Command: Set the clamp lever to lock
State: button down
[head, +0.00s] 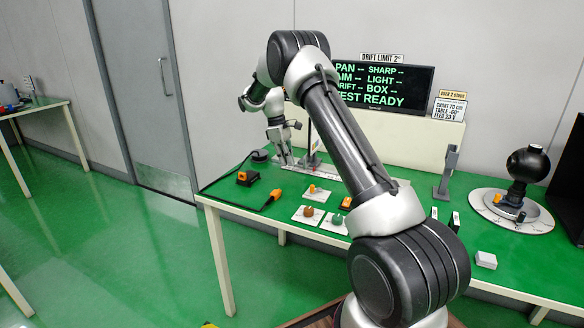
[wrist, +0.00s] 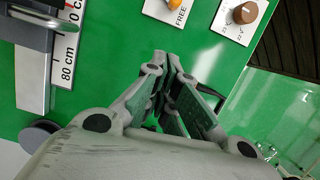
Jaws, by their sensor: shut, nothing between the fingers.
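The clamp lever looks to be the small orange piece (head: 312,188) on a white card on the green bench in the head view. In the wrist view the orange piece (wrist: 165,8) is cut by the top edge, with the word FREE printed beside it; LOCK is not visible. My gripper (head: 285,158) points down over the far left part of the bench, behind and left of the orange piece, apart from it. In the wrist view my gripper (wrist: 167,58) has its fingertips together, with nothing between them, over bare green bench.
A brown knob (head: 308,211) and a green knob (head: 337,220) sit on cards in front of the orange piece. A scale rail (wrist: 62,45) lies left in the wrist view. A screen (head: 385,86) stands behind.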

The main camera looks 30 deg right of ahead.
jog(key=x, duration=0.8)
jog(key=shift+s+d+f, duration=0.15)
jog(key=shift+d+f, duration=0.05)
jog(key=shift+f, duration=0.1)
jog(key=shift+s+d+r, duration=0.2)
jog(key=shift+s+d, duration=0.65)
jog(key=shift+s, duration=0.15)
jog(key=shift+s+d, duration=0.35)
jog(key=shift+s, duration=0.05)
